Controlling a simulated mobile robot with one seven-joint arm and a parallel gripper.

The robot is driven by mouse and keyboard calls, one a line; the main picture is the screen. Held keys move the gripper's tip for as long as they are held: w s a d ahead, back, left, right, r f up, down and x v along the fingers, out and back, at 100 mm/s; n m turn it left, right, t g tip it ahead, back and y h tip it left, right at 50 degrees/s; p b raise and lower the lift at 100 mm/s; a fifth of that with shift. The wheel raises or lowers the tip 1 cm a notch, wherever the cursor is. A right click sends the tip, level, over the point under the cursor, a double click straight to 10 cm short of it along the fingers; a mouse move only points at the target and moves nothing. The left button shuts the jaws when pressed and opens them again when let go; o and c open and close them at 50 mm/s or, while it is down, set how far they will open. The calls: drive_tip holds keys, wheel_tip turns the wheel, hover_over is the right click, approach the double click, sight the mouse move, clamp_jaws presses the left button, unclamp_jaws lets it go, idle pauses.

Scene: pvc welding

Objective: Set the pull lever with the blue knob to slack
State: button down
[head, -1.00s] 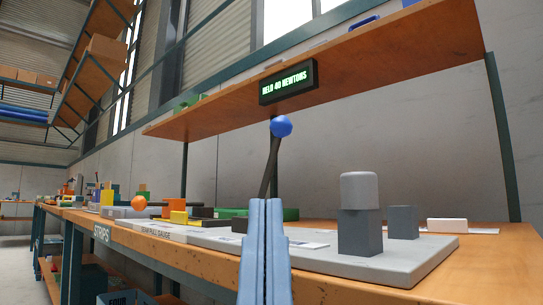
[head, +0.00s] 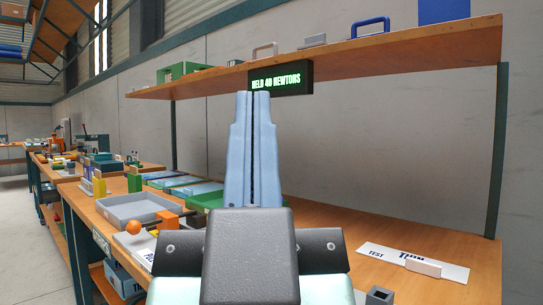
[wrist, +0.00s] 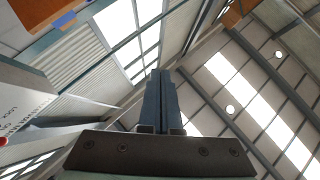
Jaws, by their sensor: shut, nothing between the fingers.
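My gripper (head: 253,93) is shut and empty, its two blue-grey fingers pressed together and pointing up. In the head view it stands in the middle, its tips beside the left end of the display. In the wrist view the closed fingers (wrist: 160,72) point at the ceiling. The lever with the blue knob does not show in either view now; my gripper and wrist cover the middle of the bench. The black display (head: 280,80) under the shelf reads "HELD 40 NEWTONS" in green.
A wooden shelf (head: 410,48) runs above the bench (head: 320,222). At the left are an orange ball knob (head: 133,227) and a grey tray (head: 125,208). A white test strip (head: 415,262) lies at the right, and a dark grey block (head: 380,296) is at the bottom edge.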

wheel_tip(320, 180, up, 6)
drive_tip(key=w+g+y+p, duration=0.1)
drive_tip(key=w+p, duration=0.2)
drive_tip(key=p, duration=0.5)
drive_tip(key=w+d+f+m+g+y+p, duration=0.2)
drive_tip(key=w+d+f+m+g+p, duration=0.2)
drive_tip(key=f+p, duration=0.2)
drive_tip(key=s+d+f+m+g+p, duration=0.1)
drive_tip(key=s+d+f+m+p, duration=0.2)
drive_tip(key=f+m, duration=0.3)
drive_tip(key=s+d+f+m+g+p, duration=0.1)
drive_tip(key=s+d+f+m+p, duration=0.2)
drive_tip(key=f+m, duration=0.4)
drive_tip(key=shift+g+y+p, duration=0.4)
drive_tip(key=shift+p, duration=0.25)
drive_tip(key=shift+a, duration=0.1)
drive_tip(key=a+p+x, duration=0.2)
drive_tip(key=x, duration=1.1)
drive_tip(key=shift+s+a, duration=0.3)
